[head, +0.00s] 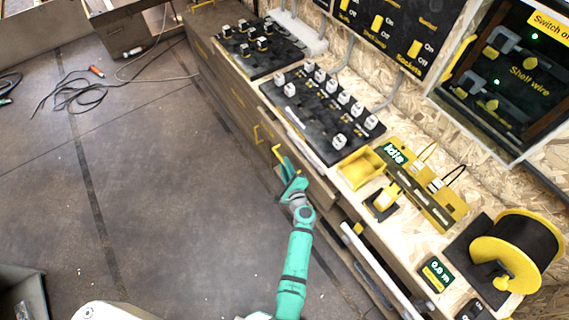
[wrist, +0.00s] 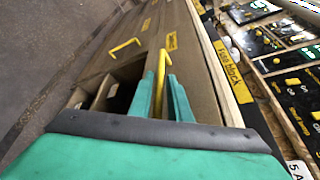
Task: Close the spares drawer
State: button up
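In the head view, a row of brown drawers with yellow handles runs under the workbench. My green gripper (head: 286,168) is at the bench's front face, beside a yellow handle (head: 278,153). In the wrist view, my two fingers (wrist: 163,92) stand on either side of a yellow handle (wrist: 161,68), with a small gap showing, so they look open around it. A drawer front (wrist: 205,70) lies right of the fingers. Left of them, an open drawer's dark compartments (wrist: 112,90) show. I cannot read which label belongs to the spares drawer.
Another yellow handle (wrist: 125,46) sits farther along the drawer row. The worktop carries a black switch board (head: 320,110), a yellow tray (head: 361,168) and a cable reel (head: 518,250). Cables (head: 72,95) lie on the floor at left. The floor beside my arm is clear.

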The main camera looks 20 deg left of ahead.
aim_at(291, 159)
jog(key=shift+x, duration=0.8)
jog(key=shift+c, duration=0.3)
grip_shut()
jog(key=shift+w+d, duration=0.5)
jog(key=shift+w, duration=0.2)
jog(key=shift+w+d, duration=0.45)
jog(key=shift+w, duration=0.3)
jog(key=shift+w+d, duration=0.25)
jog(key=shift+w, duration=0.05)
jog(key=shift+d, duration=0.3)
jog(key=shift+o, duration=0.3)
grip_release()
